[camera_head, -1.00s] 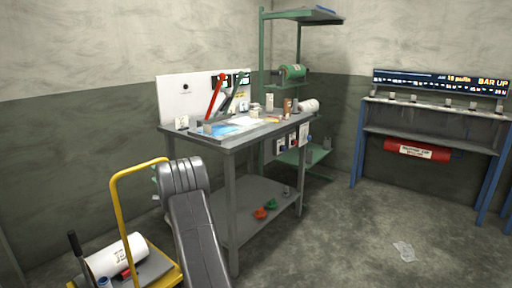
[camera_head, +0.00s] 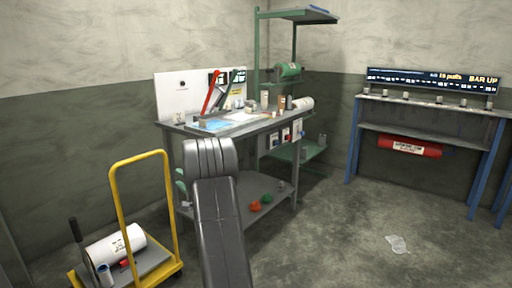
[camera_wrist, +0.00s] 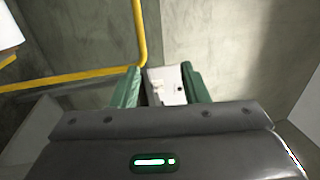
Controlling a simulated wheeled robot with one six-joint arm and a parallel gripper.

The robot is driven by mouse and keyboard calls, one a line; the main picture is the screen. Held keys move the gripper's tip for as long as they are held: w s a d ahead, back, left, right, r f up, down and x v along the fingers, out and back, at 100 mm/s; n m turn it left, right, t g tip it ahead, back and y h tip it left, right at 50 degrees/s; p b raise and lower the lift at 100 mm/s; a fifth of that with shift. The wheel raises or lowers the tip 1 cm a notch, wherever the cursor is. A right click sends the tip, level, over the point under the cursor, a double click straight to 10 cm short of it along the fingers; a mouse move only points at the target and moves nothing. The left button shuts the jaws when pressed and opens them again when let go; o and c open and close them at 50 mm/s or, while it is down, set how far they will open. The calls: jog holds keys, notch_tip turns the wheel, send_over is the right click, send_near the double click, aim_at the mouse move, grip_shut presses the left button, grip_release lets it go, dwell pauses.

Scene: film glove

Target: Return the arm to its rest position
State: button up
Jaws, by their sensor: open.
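My gripper (camera_wrist: 162,88) shows in the wrist view with its two green fingers apart. Nothing is held between them. A pale panel with a dark dot shows beyond the gap, and a yellow bar runs behind the left finger. In the head view my grey arm rises from the bottom edge in front of the workbench. The gripper itself is mostly hidden behind the arm there, with only a bit of green (camera_head: 182,186) at its left side.
A grey workbench (camera_head: 228,133) with red and dark levers stands behind my arm. A yellow-handled cart (camera_head: 114,200) carrying a white roll (camera_head: 117,245) stands at left. A green shelf (camera_head: 298,16) and a blue-legged rack (camera_head: 352,145) stand behind. The floor at right is open, except for a clear crumpled piece (camera_head: 397,244).

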jog(key=shift+v, duration=1)
jog(key=shift+r, duration=0.25)
